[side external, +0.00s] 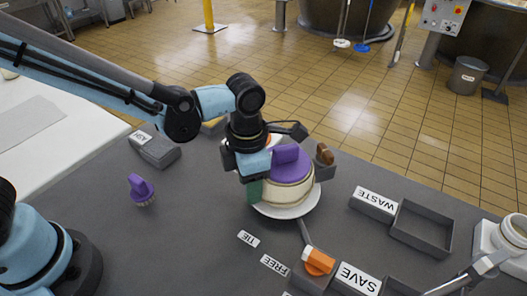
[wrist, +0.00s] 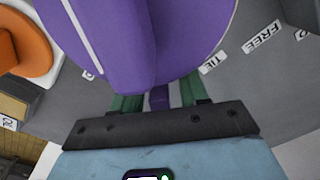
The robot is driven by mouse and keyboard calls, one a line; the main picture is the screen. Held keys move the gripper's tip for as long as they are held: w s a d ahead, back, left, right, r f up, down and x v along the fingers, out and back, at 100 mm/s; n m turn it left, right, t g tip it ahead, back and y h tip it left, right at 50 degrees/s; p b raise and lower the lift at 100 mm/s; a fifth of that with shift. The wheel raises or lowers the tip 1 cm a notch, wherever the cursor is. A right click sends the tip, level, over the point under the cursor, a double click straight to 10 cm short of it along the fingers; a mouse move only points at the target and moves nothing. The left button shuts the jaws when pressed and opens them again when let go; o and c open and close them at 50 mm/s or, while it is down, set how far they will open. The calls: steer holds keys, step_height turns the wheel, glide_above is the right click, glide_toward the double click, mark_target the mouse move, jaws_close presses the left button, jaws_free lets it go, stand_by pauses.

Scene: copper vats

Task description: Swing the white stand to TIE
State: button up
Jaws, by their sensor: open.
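The white stand (side external: 285,211) is a round plate on the dark table, under a cream rounded body (side external: 290,192) with a purple top (side external: 292,165). A grey rod runs from the stand toward an orange handle (side external: 318,261) at the front. The TIE label (side external: 249,239) lies left of the FREE label (side external: 275,265); both show in the wrist view, TIE (wrist: 213,62) and FREE (wrist: 262,37). My gripper (side external: 258,188) is open, pointing down at the left side of the cream body. Its green fingers show in the wrist view (wrist: 160,101), close to the purple top; contact is unclear.
A purple-handled brush (side external: 141,190) stands at left, near a labelled grey box (side external: 155,147). The WASTE tray (side external: 422,228) and SAVE block (side external: 357,279) are at right. A brown-topped item (side external: 324,155) is close behind the stand. Table between brush and TIE is clear.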

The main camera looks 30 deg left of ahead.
step_height(320, 180, up, 12)
stand_by(0.6)
